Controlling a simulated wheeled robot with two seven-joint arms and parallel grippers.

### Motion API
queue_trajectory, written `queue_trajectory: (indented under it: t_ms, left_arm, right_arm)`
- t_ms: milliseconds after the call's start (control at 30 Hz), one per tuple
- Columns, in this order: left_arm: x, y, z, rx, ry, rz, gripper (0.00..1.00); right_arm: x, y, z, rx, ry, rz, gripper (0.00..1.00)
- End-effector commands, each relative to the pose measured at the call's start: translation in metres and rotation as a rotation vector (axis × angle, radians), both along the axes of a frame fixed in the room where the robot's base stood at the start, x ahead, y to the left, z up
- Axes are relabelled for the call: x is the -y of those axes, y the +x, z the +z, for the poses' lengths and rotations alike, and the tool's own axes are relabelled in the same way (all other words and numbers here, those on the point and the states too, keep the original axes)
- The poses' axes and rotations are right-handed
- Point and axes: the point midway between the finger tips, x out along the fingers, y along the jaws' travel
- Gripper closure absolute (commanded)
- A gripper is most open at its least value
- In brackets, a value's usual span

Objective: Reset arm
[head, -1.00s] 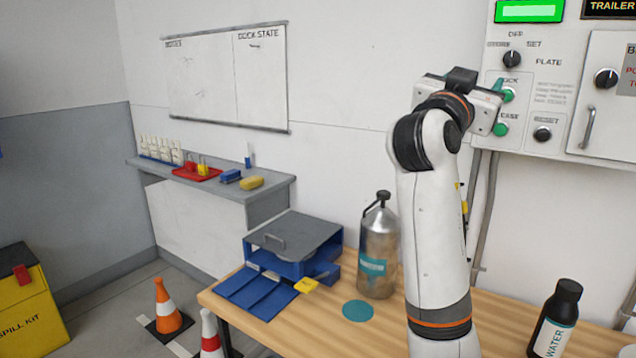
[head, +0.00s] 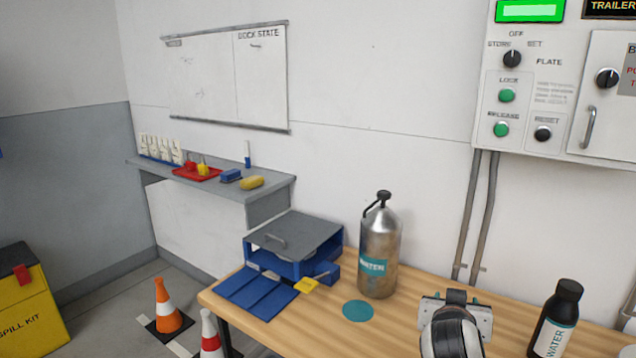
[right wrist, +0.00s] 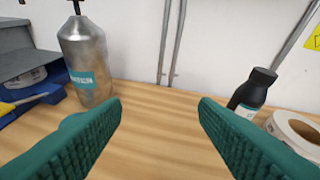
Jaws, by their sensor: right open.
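My right gripper (head: 457,300) is low over the front of the wooden table (head: 300,322), at the bottom of the head view. In the right wrist view its two green fingers (right wrist: 160,125) are wide apart with nothing between them. The control panel (head: 550,140) on the wall is unobstructed, with green lock (head: 507,95) and release (head: 502,129) buttons, a black reset knob (head: 543,133) and a plate selector (head: 512,59). My left gripper is in neither view.
A metal water flask (head: 379,250) stands left of the gripper, and a black bottle (head: 557,322) stands right. A blue box with grey lid (head: 294,237) sits further left. A tape roll (right wrist: 295,135) lies at the right in the wrist view. Table between flask and bottle is bare.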

Motion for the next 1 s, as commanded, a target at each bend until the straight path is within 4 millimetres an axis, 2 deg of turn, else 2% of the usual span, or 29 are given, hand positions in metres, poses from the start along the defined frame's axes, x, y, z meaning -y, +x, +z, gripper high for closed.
queue_trajectory:
  t_ms: [33, 100, 167, 200, 300, 400, 500, 800, 867, 900, 1000]
  left_arm:
    - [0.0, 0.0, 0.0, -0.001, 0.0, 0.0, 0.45]
    - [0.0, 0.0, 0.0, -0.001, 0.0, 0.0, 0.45]
    - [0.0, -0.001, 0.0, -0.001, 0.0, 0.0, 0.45]
    - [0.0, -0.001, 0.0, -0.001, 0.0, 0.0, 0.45]
    - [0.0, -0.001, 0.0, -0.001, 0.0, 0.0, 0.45]
    - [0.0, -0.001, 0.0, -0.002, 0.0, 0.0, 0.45]
    - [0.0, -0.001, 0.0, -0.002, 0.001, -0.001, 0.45]
    - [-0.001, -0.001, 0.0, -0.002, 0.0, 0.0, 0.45]
    - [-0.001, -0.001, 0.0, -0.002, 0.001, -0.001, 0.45]
    - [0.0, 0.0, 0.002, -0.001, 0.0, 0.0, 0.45]
    - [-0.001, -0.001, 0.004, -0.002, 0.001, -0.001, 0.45]
  right_arm:
    - [0.0, -0.022, -0.037, -0.083, 0.01, 0.03, 0.45]
    - [-0.004, -0.054, -0.081, -0.195, 0.027, 0.08, 0.45]
    - [-0.007, -0.085, -0.115, -0.29, 0.041, 0.126, 0.45]
    - [-0.01, -0.106, -0.135, -0.352, 0.053, 0.157, 0.45]
    - [-0.018, -0.157, -0.172, -0.487, 0.079, 0.233, 0.45]
    - [-0.025, -0.199, -0.195, -0.588, 0.102, 0.295, 0.45]
    - [-0.031, -0.233, -0.21, -0.669, 0.123, 0.346, 0.45]
    - [-0.047, -0.319, -0.231, -0.857, 0.182, 0.477, 0.45]
    - [-0.049, -0.333, -0.233, -0.888, 0.192, 0.501, 0.45]
    - [-0.05, -0.325, -0.243, -0.885, 0.191, 0.497, 0.45]
    - [-0.05, -0.319, -0.264, -0.893, 0.192, 0.495, 0.45]
